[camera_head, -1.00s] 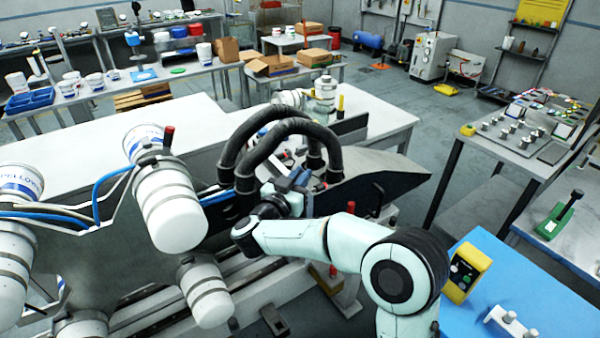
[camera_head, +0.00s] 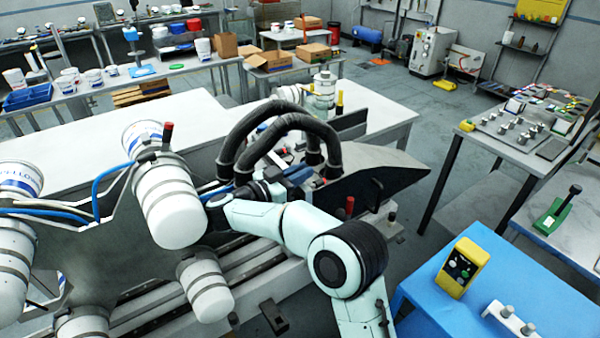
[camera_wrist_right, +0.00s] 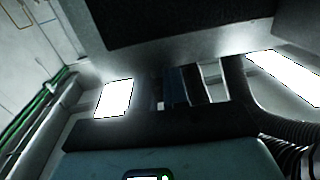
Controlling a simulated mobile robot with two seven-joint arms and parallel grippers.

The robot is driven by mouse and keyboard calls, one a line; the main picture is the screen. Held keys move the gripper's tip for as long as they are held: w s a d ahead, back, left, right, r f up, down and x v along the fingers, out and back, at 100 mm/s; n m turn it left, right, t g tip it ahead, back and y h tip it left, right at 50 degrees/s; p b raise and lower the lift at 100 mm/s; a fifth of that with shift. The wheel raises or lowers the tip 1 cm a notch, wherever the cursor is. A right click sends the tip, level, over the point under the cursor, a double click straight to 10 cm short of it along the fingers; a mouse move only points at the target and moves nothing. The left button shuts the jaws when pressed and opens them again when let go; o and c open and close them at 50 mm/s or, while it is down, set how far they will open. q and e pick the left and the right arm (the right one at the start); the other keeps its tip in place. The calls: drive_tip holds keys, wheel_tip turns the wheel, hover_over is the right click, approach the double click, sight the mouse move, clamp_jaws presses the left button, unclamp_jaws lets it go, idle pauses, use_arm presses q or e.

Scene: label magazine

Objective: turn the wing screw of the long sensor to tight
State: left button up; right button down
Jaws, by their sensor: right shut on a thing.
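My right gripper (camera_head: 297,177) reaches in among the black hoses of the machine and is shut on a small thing. Its position fits the wing screw, but the fingers and my wrist hide it in the head view. In the right wrist view the gripper (camera_wrist_right: 185,88) shows only as dark, dim shapes under a large dark block. The long sensor and the wing screw's angle cannot be made out in either view. My left gripper is not in view.
Thick black hoses (camera_head: 232,140) arch close beside my right gripper. White canisters (camera_head: 172,210) stand to the left. A grey sloping chute (camera_head: 375,170) lies to the right. A blue table (camera_head: 540,290) with a yellow control box (camera_head: 463,267) is at lower right.

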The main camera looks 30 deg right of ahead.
drive_tip(key=shift+r, duration=0.15)
drive_tip(key=c, duration=1.2)
unclamp_jaws()
wheel_tip(320, 180, up, 20)
drive_tip(key=shift+f, duration=0.1)
